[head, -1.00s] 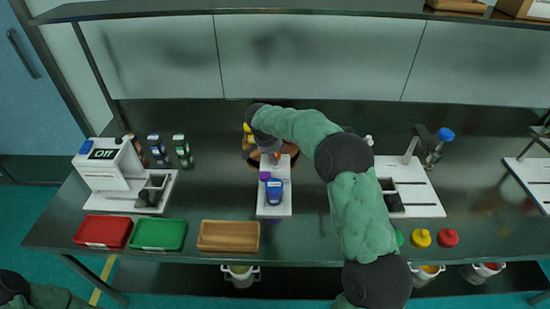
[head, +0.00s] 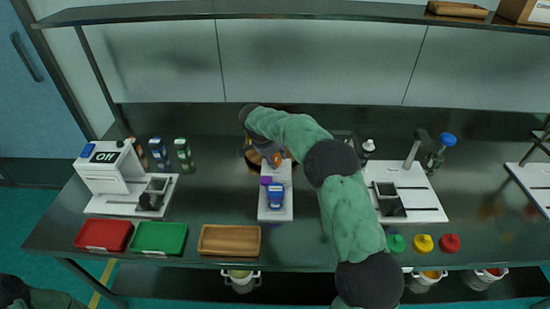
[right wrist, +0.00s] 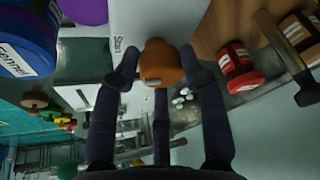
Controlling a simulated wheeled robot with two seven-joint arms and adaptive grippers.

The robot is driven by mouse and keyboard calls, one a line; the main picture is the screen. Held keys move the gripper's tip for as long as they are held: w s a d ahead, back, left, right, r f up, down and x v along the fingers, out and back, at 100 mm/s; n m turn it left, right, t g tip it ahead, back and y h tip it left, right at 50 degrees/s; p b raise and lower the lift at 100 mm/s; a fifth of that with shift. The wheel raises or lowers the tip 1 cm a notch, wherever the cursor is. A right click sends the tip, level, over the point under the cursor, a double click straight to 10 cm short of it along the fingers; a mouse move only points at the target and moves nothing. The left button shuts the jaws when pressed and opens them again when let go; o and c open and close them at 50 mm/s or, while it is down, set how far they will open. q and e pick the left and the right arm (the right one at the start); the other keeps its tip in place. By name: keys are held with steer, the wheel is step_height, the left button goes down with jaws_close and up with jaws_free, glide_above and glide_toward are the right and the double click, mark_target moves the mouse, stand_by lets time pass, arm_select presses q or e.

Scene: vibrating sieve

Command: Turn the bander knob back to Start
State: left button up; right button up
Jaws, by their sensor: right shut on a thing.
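The word "Start" is printed on the white board beside the knob. In the head view the knob (head: 276,158) shows only as a small orange patch by my right gripper (head: 268,152), partly hidden by it. My left gripper is out of view.
A red tray (head: 103,235), a green tray (head: 158,238) and a wooden tray (head: 229,240) line the front edge at left. A white machine (head: 108,168) with a small display stands behind them. Another white device (head: 415,203) is right of my right arm.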

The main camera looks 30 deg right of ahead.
steer(key=shift+w+d+r, duration=0.2)
steer(key=shift+w+r, duration=0.05)
steer(key=shift+r, duration=0.15)
steer(key=o, duration=1.1)
steer(key=shift+c, duration=0.2)
steer(key=shift+o, duration=0.2)
steer(key=shift+f, duration=0.2)
steer(key=shift+s+a, duration=0.1)
steer(key=v, duration=1.2)
steer(key=shift+f, duration=0.1)
